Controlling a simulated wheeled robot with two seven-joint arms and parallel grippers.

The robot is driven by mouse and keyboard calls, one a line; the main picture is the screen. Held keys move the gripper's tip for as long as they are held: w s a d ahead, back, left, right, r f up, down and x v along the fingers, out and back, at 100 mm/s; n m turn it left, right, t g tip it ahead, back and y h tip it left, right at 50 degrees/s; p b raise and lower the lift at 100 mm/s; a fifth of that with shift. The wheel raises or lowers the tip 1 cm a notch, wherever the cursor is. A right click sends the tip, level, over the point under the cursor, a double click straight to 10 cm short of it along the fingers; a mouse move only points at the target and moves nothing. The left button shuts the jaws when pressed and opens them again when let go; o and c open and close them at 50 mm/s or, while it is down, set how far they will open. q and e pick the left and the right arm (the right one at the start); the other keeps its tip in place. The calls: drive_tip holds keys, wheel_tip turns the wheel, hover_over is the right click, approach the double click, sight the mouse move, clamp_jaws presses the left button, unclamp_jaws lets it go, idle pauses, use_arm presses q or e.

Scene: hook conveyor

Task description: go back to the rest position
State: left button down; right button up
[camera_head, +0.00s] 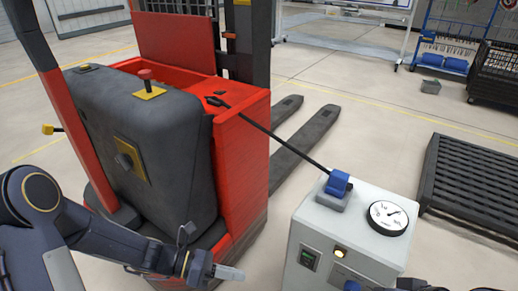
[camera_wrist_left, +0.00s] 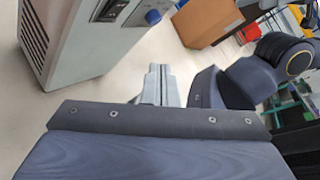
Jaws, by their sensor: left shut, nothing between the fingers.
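My left gripper (camera_head: 229,272) is low in the head view, in front of the red forklift and left of the grey charger box. Its pale fingers are together and empty. They also show in the left wrist view (camera_wrist_left: 156,88), pointing away over the floor and apart from the charger box. My left arm is bent and comes in from the left edge. My right gripper does not show clearly; only a dark piece of an arm lies at the bottom right edge.
The red forklift (camera_head: 243,135) stands close by. A black cable runs from it to a blue plug (camera_head: 338,183) on top of the charger box (camera_head: 335,232), beside a round gauge (camera_head: 387,217). A dark slatted pallet (camera_head: 470,185) lies to the right.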

use_arm(q)
drive_tip(key=s+a+r+m+t+y, duration=0.7)
drive_tip(key=s+a+r+m+y, duration=0.55)
drive_tip(key=m, duration=1.15)
wheel_tip(320, 180, up, 32)
drive_tip(key=a+h+p, duration=0.1)
drive_tip(key=a+p, duration=0.1)
drive_tip(key=p, duration=3)
drive_tip(key=shift+g, duration=0.3)
drive_tip(key=shift+h, duration=0.25)
